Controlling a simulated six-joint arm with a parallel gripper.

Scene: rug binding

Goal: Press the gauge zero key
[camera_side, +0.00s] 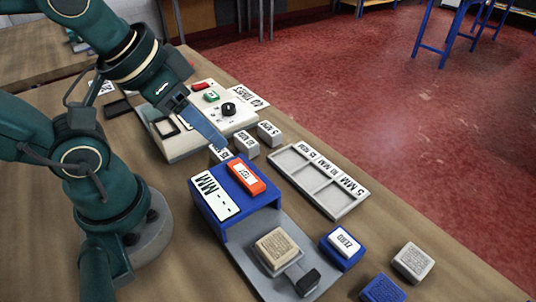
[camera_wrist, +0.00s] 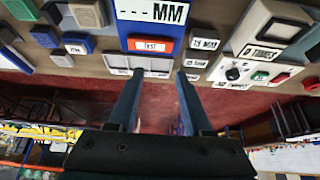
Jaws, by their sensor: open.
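The blue gauge (camera_side: 235,196) has a white "--- MM" display and an orange-red TEST key (camera_side: 245,177) on top. A separate blue block with a white ZERO key (camera_side: 342,242) sits on the table near the gauge's grey plate; it appears at the upper left in the wrist view (camera_wrist: 77,46). My gripper (camera_side: 224,147) is above the table, behind the gauge and well away from the ZERO key. In the wrist view my gripper (camera_wrist: 160,73) has its two fingers apart with nothing between them. One finger hides the other in the side view.
A beige sample (camera_side: 277,248) lies on the gauge plate. A grey labelled tray (camera_side: 352,208), several small labelled blocks (camera_side: 269,133), and a white control box (camera_side: 183,147) with a knob surround the gauge. Another sample (camera_side: 413,262) and blue block (camera_side: 383,290) are near the front.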

